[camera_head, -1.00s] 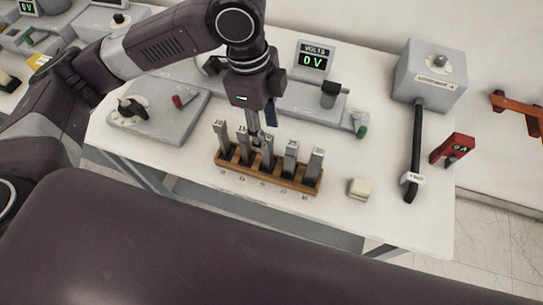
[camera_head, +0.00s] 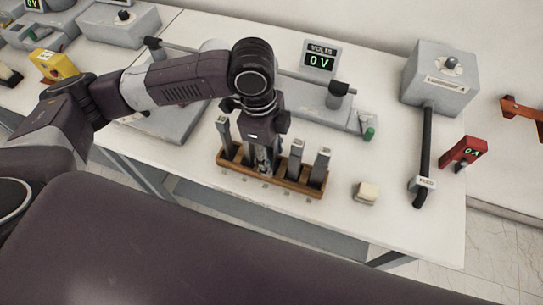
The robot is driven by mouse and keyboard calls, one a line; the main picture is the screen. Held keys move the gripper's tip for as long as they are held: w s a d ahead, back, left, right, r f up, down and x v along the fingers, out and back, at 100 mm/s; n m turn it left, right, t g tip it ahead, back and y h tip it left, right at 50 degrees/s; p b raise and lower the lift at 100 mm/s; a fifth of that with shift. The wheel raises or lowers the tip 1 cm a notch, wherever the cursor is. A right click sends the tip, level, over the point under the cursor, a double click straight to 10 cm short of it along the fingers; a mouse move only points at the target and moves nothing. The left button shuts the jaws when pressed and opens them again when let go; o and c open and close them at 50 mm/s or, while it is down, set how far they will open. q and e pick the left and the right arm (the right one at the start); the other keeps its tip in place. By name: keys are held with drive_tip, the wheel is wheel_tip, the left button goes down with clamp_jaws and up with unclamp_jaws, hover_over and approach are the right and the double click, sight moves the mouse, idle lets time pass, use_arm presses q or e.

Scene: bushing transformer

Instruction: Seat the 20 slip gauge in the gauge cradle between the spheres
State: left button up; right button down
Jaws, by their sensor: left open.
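My left gripper (camera_head: 263,160) points down over the middle of the wooden rack (camera_head: 230,166). It is open, with its fingers at the middle gauge, which I take to be the 20 slip gauge; they mostly hide it and its label. Grey upright slip gauges stand on either side, one at the left (camera_head: 224,135) and two at the right, a nearer one (camera_head: 296,157) and an end one (camera_head: 319,168). The long grey base (camera_head: 310,95) behind carries dark fittings. My arm covers its middle, so I cannot make out the gauge cradle or the spheres. My right gripper is not in view.
A meter reading 0 V (camera_head: 320,60) stands at the back. The table between rack and rod is mostly clear.

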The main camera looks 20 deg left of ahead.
use_arm(q)
drive_tip(key=shift+f, duration=0.25)
clamp_jaws()
drive_tip(key=shift+r, duration=0.15)
